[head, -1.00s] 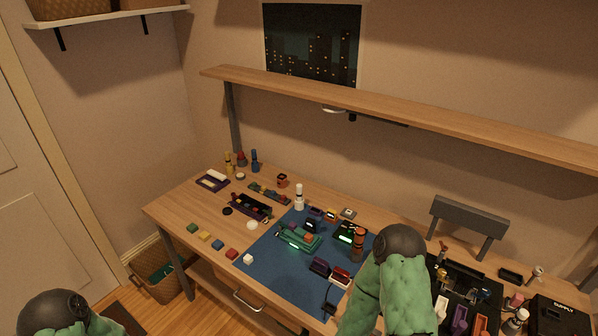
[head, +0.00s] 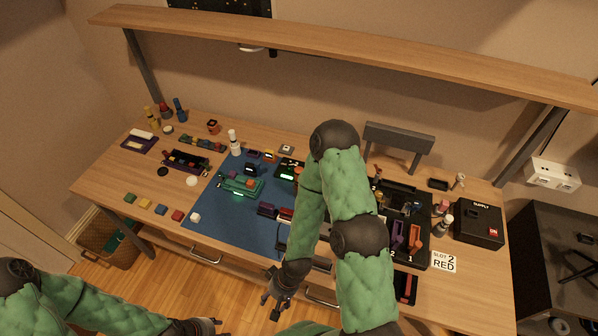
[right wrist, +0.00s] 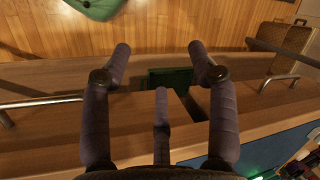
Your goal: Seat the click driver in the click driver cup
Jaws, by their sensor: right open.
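My right gripper (head: 278,303) hangs in front of the table's near edge, below the tabletop. In the right wrist view, its two main fingers (right wrist: 160,58) are spread apart with nothing between them. My left gripper (head: 208,326) is at the bottom edge, low and away from the table; its jaw state is unclear. I cannot clearly pick out the click driver or its cup. My right arm covers part of the mat and the black tray. Small upright items, including a bottle-like one (head: 446,222), stand right of the tray, too small to name.
The blue mat (head: 215,225) carries a green-lit device (head: 240,185) and small modules. The black tray (head: 424,207) holds coloured parts. A black supply box (head: 478,226) stands at the right. Drawer handles (head: 206,257) stick out at the front; a shelf (head: 330,50) spans above.

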